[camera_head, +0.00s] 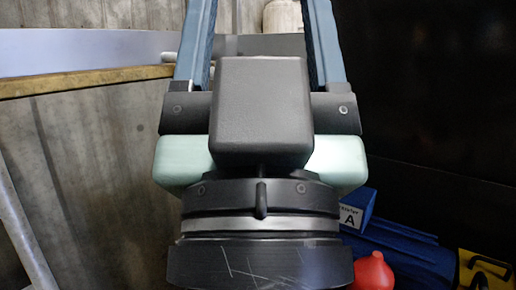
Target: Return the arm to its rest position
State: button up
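My gripper (258,22) fills the middle of the head view, seen from behind and pointing away toward the top of the picture. Its two blue-grey fingers stand wide apart at the left and right, and their tips reach the top edge of the picture. Background shows between the fingers, and I see nothing held there. A dark grey box sits on top of the gripper body, with pale green parts at both sides. My black, scratched wrist runs down to the bottom edge. The rest of the arm is out of view.
A worn metal wall (95,165) with a yellowish-brown ledge (85,80) stands left. A grey pipe (22,235) slants at lower left. At lower right are a blue object labelled A (352,213), a red object (373,272) and a yellow one (484,268). The right is dark.

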notch_tip(320, 180, up, 33)
jog(key=p, duration=3)
jog(key=shift+f, duration=0.15)
jog(key=shift+w+a, duration=0.1)
